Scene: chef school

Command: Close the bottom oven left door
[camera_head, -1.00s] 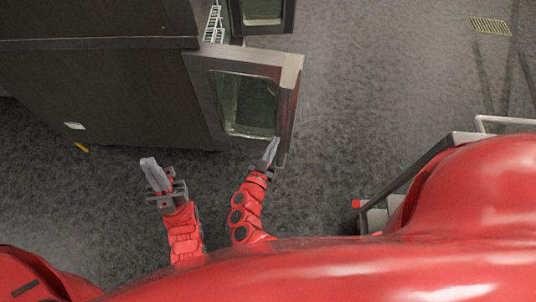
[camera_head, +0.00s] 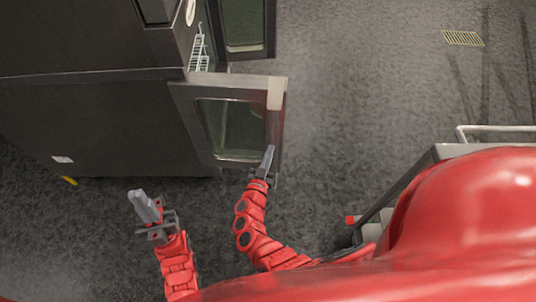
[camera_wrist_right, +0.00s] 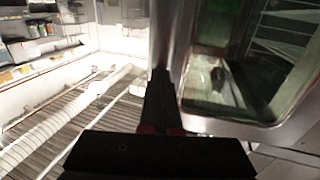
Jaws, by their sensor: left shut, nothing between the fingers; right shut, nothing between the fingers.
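The nearer oven door (camera_head: 181,98) stands open in the head view, swung out from the dark oven body (camera_head: 110,125). It has a pale metal frame around a dark glass window. My right gripper (camera_head: 267,160) is shut and empty at the door's free edge, near its lower end; I cannot tell whether it touches. In the right wrist view, the shut fingers (camera_wrist_right: 160,95) point at a vertical metal edge, with the door's glass (camera_wrist_right: 235,65) to the right. My left gripper (camera_head: 142,206) is shut and empty over the floor, left of the door and apart from the oven.
Another open door with a window (camera_head: 244,22) stands farther back, with a white wire rack (camera_head: 199,55) beside it. A metal cart or frame (camera_head: 410,175) is at the right.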

